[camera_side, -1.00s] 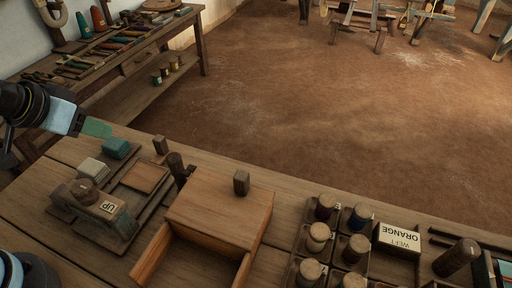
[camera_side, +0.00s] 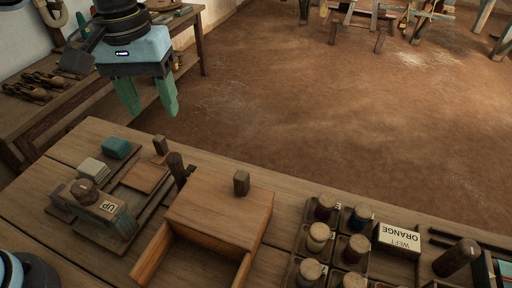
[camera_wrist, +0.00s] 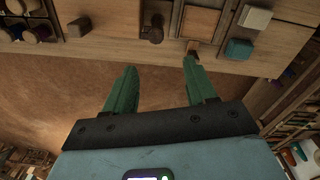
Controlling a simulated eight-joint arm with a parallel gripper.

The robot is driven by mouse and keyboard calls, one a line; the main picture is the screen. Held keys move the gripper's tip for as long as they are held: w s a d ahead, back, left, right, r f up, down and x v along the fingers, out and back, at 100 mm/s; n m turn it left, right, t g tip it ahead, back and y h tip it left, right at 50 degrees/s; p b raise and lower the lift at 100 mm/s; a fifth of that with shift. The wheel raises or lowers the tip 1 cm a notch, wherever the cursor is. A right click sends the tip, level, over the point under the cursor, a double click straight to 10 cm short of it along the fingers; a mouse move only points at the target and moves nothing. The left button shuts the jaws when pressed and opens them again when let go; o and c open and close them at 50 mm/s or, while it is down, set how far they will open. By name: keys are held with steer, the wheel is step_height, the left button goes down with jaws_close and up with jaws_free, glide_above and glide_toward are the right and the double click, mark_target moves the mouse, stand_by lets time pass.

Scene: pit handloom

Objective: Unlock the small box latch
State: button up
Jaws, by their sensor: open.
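A small wooden box (camera_side: 222,208) with a flat lid and an open front tray sits on the workbench in the side view. A dark upright peg (camera_side: 241,183) stands at its back edge, and a dark lever-like piece (camera_side: 178,168) leans at its left; I cannot tell which is the latch. The box also shows at the top of the wrist view (camera_wrist: 115,14). My gripper (camera_side: 148,112) hangs above and behind the bench's back edge, left of the box, with green fingers apart and nothing between them. Its fingers also show in the wrist view (camera_wrist: 158,82).
Left of the box is a wooden fixture with a block marked UP (camera_side: 108,206), a teal block (camera_side: 116,148) and a pale block (camera_side: 92,168). Open floor lies behind the bench.

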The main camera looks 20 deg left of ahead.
mark_target(173, 156)
steer(key=f, duration=0.8)
steer(key=d+f, duration=0.1)
steer(key=f, duration=0.2)
steer(key=shift+f, duration=0.4)
steer(key=shift+c, duration=0.3)
jaws_close()
